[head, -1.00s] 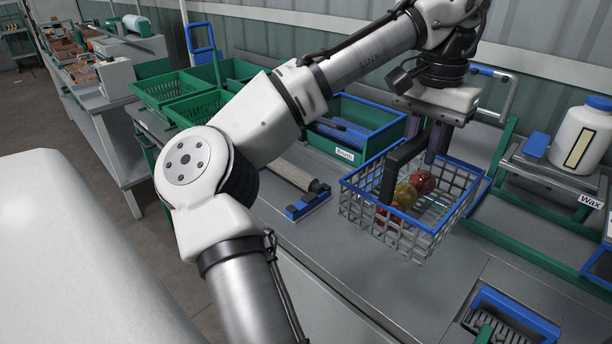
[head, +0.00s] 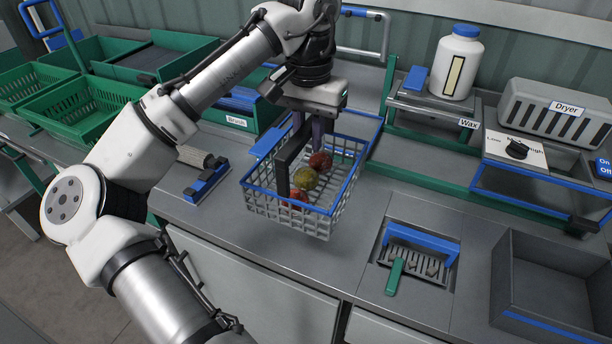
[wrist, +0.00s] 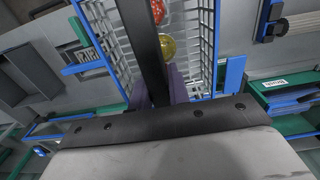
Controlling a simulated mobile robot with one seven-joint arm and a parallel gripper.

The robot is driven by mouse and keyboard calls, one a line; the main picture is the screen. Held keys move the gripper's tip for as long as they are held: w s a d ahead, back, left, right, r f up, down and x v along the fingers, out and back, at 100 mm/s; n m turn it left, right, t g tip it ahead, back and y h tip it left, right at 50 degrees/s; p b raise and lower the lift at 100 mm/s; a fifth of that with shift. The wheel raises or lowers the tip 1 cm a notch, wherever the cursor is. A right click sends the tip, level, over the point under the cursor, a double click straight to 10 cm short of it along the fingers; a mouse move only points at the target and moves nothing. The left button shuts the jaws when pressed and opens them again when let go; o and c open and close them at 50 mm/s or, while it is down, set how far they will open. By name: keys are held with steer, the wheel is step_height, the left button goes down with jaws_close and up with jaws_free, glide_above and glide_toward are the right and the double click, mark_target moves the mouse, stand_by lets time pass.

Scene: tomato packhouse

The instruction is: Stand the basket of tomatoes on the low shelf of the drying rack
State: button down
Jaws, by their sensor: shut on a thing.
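The basket (head: 335,208) is grey wire mesh with a blue rim and a tall black handle (head: 283,170). It holds a few tomatoes, red and yellow-green (head: 306,179), and looks upright. My gripper (head: 318,130) is above the basket, shut on the handle. In the wrist view the handle (wrist: 143,45) runs between the purple fingers, with the mesh wall (wrist: 201,40) beside it. The basket is over the grey bench; whether its base touches is unclear. A blue-edged frame (head: 540,178) stands under the dryer panel at the right; I cannot tell if it is the drying rack.
Right of the basket are a wax bottle (head: 457,62) on a stand, a grey dryer (head: 557,113), a blue-handled grate (head: 420,240) and an open grey bin (head: 545,290). A roller brush (head: 205,180) lies left. Green crates (head: 75,118) stand far left. Bench front is partly clear.

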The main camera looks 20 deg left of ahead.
mark_target(309, 171)
step_height(309, 171, down, 10)
steer(key=shift+f+p, duration=0.25)
steer(key=shift+p, duration=0.3)
steer(key=shift+f, duration=0.1)
steer(key=c, duration=1.3)
jaws_free()
steer(key=shift+c, duration=0.2)
step_height(309, 171, up, 12)
steer(key=shift+f+b, duration=0.25)
steer(key=shift+b, duration=0.55)
steer(key=shift+r, duration=0.35)
steer(key=shift+w, duration=0.1)
